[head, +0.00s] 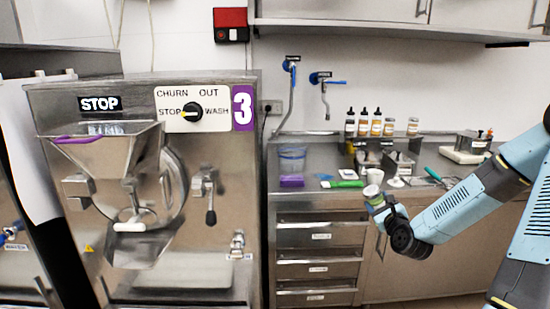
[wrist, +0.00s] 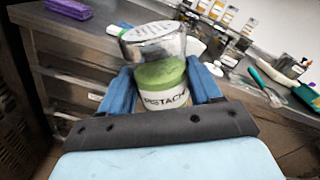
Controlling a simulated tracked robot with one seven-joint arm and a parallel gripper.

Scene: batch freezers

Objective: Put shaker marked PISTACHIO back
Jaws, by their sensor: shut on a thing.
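The shaker marked PISTACHIO (wrist: 160,85) is between the blue fingers of my gripper (wrist: 163,92) in the wrist view. It has a perforated metal cap, green contents and a white label, of which "PISTACH" can be read in part. It looks roughly upright, slightly tilted. In the head view my gripper (head: 376,199) is shut on it in front of the counter's front edge, with the pale cup-like top (head: 373,177) just above. Other labelled bottles (head: 363,122) stand in a row at the back of the counter.
Drawers (head: 318,237) are below. Machine 3 (head: 150,190) stands at left. A wall shelf (head: 390,28) hangs above.

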